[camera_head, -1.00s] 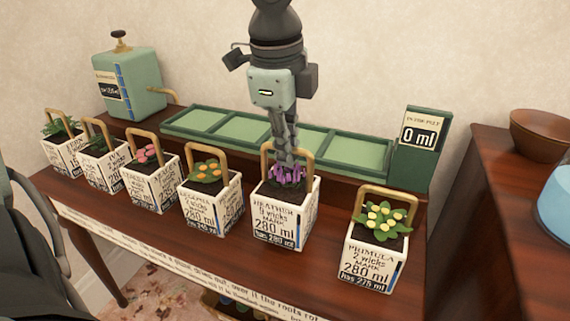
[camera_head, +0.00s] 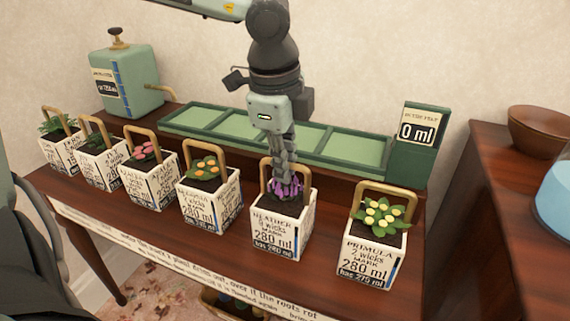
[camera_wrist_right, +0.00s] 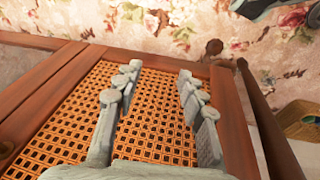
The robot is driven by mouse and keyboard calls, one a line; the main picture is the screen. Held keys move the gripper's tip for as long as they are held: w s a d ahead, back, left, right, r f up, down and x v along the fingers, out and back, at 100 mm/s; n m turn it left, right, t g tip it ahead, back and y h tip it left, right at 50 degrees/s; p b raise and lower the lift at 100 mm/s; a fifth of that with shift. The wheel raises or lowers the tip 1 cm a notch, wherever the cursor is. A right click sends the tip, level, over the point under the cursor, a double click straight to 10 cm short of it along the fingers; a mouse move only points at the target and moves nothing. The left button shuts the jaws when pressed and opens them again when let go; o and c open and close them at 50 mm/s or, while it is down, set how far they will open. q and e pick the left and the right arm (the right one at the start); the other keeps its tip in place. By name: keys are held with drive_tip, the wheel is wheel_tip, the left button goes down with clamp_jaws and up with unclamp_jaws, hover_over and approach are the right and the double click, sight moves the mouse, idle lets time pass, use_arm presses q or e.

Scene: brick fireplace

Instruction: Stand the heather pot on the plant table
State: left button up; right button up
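The heather pot (camera_head: 279,228) is a white square pot with purple flowers, a tan handle and a 280 ml label. In the head view it stands upright, its base level with its neighbours' and seemingly on the dark wooden table (camera_head: 225,262). My left gripper (camera_head: 284,178) points down from above with its fingers close together at the pot's handle, seemingly shut on it. The fingertips partly hide the handle and flowers. My right gripper (camera_wrist_right: 160,85) is open and empty in the right wrist view, above a woven cane seat (camera_wrist_right: 150,120).
The primula pot (camera_head: 372,255) stands to the right and an orange-flowered pot (camera_head: 211,202) to the left, with several more beyond. A green tray (camera_head: 185,121) with compartments runs behind. A green tank (camera_head: 139,80) stands back left. A brown bowl (camera_head: 541,131) is on a cabinet at right.

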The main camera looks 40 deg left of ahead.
sight(280, 207)
use_arm(q)
drive_tip(key=o, duration=0.3)
use_arm(e)
drive_tip(key=shift+s+d+f, duration=0.1)
drive_tip(key=shift+s+f, duration=0.05)
drive_tip(key=shift+s, duration=0.1)
use_arm(q)
drive_tip(key=shift+r, duration=0.45)
wheel_tip(280, 207, up, 11)
drive_tip(key=s, duration=0.2)
drive_tip(key=shift+s+d, duration=0.15)
drive_tip(key=shift+d, duration=0.15)
use_arm(e)
drive_tip(key=shift+w+r, duration=0.3)
drive_tip(key=shift+r, duration=0.4)
drive_tip(key=shift+s+d, duration=0.1)
